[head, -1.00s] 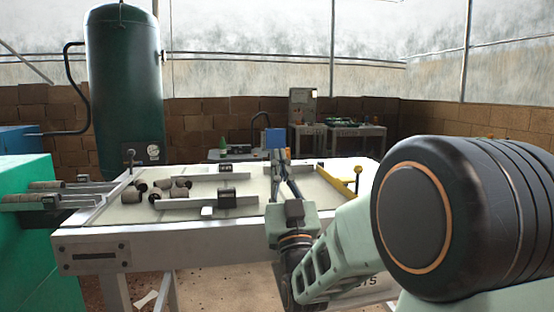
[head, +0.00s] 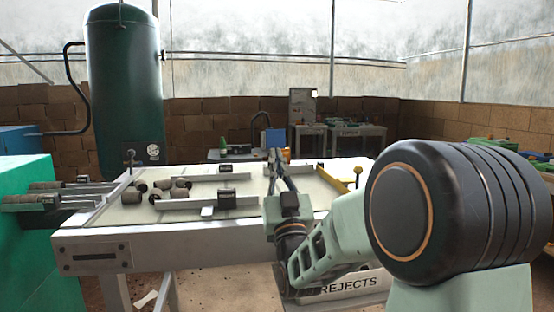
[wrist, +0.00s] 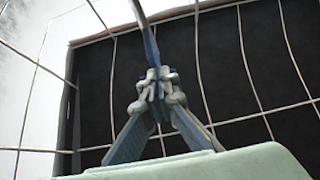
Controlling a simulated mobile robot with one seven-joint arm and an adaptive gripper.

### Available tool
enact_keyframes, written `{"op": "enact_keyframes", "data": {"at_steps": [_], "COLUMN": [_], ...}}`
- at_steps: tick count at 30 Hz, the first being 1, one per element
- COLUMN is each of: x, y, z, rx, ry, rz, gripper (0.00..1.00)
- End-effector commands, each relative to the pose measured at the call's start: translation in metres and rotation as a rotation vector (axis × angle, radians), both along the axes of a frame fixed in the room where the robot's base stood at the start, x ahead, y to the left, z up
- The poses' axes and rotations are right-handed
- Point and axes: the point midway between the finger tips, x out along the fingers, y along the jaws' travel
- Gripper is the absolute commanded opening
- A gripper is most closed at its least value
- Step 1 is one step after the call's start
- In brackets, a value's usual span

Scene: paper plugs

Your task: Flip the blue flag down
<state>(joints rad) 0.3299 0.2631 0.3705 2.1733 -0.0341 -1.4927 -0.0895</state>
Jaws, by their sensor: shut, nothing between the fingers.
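The blue flag (head: 275,138) stands upright at the far edge of the table (head: 240,218) in the head view, as a small blue square. My gripper (head: 273,154) reaches across the table, and its tips overlap the foot of the flag in the picture. I cannot tell whether they touch. In the wrist view my gripper (wrist: 158,78) is shut with nothing in it, in front of a dark panel (wrist: 240,70). A thin bluish bar (wrist: 147,35) runs up from its tips there. I cannot tell if it belongs to the flag.
Several brown plugs (head: 178,191) lie on the left of the table near a metal rail (head: 185,203). A bin marked REJECTS (head: 350,284) is below. A green tank (head: 125,80) stands behind left.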

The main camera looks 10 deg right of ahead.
Motion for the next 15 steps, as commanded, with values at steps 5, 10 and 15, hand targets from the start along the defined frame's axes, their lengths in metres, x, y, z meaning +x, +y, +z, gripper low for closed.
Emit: {"op": "enact_keyframes", "data": {"at_steps": [5,10,15], "x": [0.013,0.032,0.054], "y": [0.0,0.001,0.0], "z": [0.016,0.024,0.028], "rx": [-0.001,-0.002,0.0], "ry": [0.105,0.252,0.413], "rz": [-0.001,0.0,0.001], "gripper": [0.0,0.0,0.0]}}
